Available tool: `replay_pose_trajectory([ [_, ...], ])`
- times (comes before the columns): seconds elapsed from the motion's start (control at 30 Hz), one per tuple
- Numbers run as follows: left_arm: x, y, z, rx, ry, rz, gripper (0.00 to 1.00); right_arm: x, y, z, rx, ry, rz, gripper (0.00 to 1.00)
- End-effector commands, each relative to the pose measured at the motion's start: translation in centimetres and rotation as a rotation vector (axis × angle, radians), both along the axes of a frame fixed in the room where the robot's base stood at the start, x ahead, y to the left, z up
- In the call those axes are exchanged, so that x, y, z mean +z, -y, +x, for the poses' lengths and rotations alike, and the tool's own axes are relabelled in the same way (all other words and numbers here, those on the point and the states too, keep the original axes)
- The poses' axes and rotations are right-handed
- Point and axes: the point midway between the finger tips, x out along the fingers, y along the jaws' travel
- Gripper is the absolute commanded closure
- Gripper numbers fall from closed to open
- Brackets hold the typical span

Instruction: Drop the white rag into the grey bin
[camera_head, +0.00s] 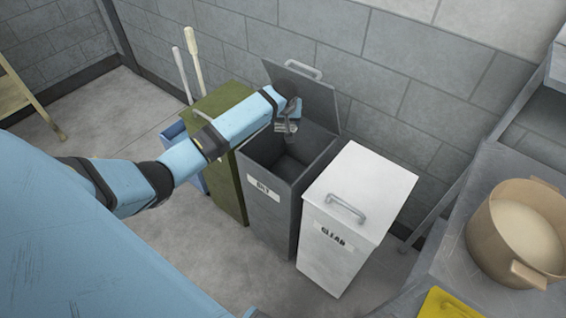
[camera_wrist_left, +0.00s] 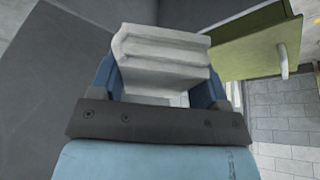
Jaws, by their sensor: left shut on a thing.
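The grey bin (camera_head: 273,200) stands against the wall with its lid (camera_head: 305,95) swung up and back, so its dark inside shows. My left gripper (camera_head: 289,118) is above the bin's opening. In the left wrist view the white rag (camera_wrist_left: 160,52), a folded stack, sits between the two blue fingers, and the gripper is shut on it. In the head view the rag is small and hard to tell from the gripper. My right gripper is not in view.
A white bin (camera_head: 345,247) with a closed lid stands right of the grey bin. A green bin (camera_head: 235,185) stands to its left, partly behind my arm. At the right, a grey bench (camera_head: 445,250) holds a tan pot (camera_head: 490,235) and a yellow item (camera_head: 445,304).

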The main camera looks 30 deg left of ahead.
Motion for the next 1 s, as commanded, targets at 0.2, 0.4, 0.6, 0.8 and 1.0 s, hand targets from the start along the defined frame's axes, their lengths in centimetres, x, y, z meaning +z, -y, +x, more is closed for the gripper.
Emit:
replay_pose_trajectory([
  [0.2,-2.4,-1.6,0.8,0.038,-0.003,0.0,0.53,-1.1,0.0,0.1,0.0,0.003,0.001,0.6],
  [0.4,-4.7,-1.5,0.8,0.037,-0.001,0.0,0.53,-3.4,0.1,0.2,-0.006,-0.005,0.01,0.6],
  [0.6,-6.8,-1.5,0.8,0.037,-0.001,0.0,0.53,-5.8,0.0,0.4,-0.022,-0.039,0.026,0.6],
  [0.8,-7.7,-1.6,0.8,0.038,-0.002,0.001,0.53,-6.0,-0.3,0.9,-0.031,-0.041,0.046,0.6],
  [1.0,-7.7,-1.5,0.8,0.037,-0.002,0.001,0.53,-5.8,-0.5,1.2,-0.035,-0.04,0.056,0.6],
])
